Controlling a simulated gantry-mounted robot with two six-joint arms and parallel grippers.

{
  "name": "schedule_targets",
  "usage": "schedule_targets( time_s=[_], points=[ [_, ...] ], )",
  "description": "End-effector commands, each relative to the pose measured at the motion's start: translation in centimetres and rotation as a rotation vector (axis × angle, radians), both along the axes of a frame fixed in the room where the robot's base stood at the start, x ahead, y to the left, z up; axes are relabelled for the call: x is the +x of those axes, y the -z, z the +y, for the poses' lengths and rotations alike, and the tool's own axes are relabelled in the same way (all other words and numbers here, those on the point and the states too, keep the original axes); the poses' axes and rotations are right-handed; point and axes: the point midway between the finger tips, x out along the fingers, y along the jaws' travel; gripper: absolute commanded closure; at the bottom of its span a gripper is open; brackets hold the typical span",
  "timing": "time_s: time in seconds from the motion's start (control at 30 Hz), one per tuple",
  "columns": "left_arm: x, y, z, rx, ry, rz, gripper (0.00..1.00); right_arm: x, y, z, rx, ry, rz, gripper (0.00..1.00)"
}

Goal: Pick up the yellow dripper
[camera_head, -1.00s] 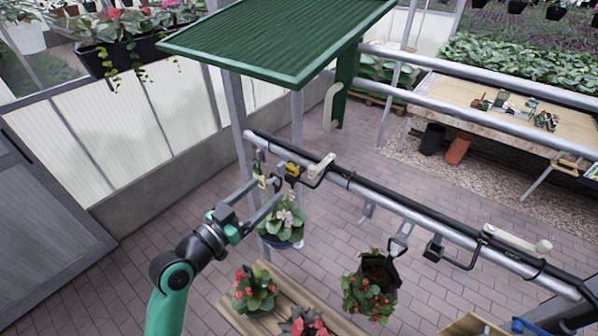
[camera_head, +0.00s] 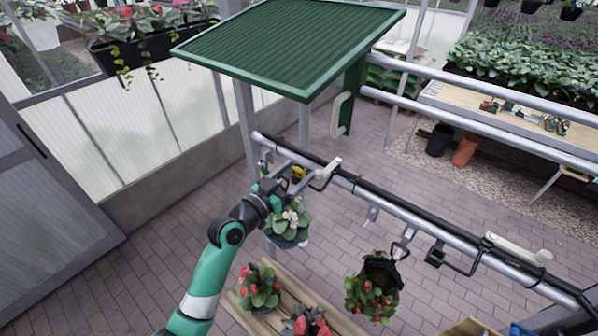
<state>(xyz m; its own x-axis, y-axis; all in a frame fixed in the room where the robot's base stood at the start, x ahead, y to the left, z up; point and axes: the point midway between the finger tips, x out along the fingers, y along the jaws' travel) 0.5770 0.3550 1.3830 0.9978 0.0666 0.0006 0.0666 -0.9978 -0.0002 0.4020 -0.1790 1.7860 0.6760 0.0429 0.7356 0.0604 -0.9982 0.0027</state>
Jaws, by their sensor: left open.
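The small yellow dripper (camera_head: 298,173) hangs just below the dark hose along the metal rail, near the rail's left end. My left gripper (camera_head: 287,178) has its jaws open and reaches up from the lower left, close beside the dripper. The dripper appears at the far side of the fingers. I cannot tell whether it lies between them or touches them. My right gripper is not in view.
A metal rail (camera_head: 447,231) with hooks and pale handles runs diagonally to the lower right. A white-flowered potted plant (camera_head: 288,222) is just below the gripper. A red-flowered plant (camera_head: 372,296) hangs further right. A green panel (camera_head: 295,45) stands above.

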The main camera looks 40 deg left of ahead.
Motion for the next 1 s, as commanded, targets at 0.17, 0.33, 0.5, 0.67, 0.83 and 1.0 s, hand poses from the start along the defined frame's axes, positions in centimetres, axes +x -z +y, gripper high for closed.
schedule_targets(
  time_s=[0.17, 0.33, 0.5, 0.67, 0.83, 1.0],
  points=[
    [1.19, 0.06, 0.04, 0.0, 0.0, 0.0, 0.22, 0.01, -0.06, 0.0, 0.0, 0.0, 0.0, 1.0],
    [1.16, 0.07, 0.06, 0.0, 0.0, 0.0, 0.22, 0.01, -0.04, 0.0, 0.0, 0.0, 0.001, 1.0],
    [1.14, 0.08, 0.06, 0.0, 0.0, 0.0, 0.53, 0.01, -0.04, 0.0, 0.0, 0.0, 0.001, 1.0],
    [1.13, 0.08, 0.06, 0.0, 0.0, 0.001, 0.82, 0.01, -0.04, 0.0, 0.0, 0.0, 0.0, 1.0],
    [1.13, 0.07, 0.07, 0.0, 0.0, 0.0, 0.9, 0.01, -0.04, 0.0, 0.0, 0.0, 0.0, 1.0],
    [1.15, -0.66, 0.05, 0.001, 0.001, -0.002, 0.9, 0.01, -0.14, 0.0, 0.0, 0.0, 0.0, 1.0]
  ],
)
